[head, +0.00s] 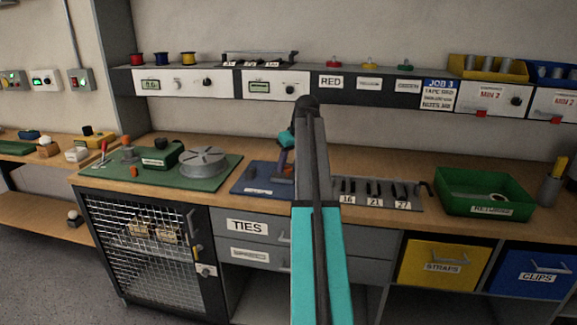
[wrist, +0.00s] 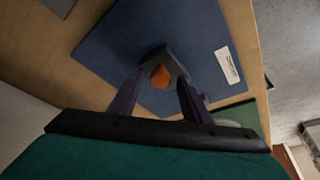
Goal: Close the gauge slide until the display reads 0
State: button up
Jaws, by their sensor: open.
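A blue board (head: 250,178) with a white label lies on the bench in the head view, partly hidden by my arm. In the wrist view the same blue board (wrist: 110,50) carries a dark grey block (wrist: 176,62) with an orange knob (wrist: 160,76). I cannot tell which part is the gauge slide. My gripper (wrist: 159,84) is open, with its two fingers on either side of the orange knob. I cannot tell if they touch it. In the head view my gripper (head: 285,160) is over the blue board. No gauge reading is legible on the board.
A green board (head: 215,178) with a round grey plate (head: 203,161) lies to the left. Tools on a grey rack (head: 385,205) and a green tray (head: 487,208) are to the right. Shelf panels above bear small displays (head: 150,86), too small to read surely.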

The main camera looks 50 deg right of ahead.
grip_shut()
dwell(0.3)
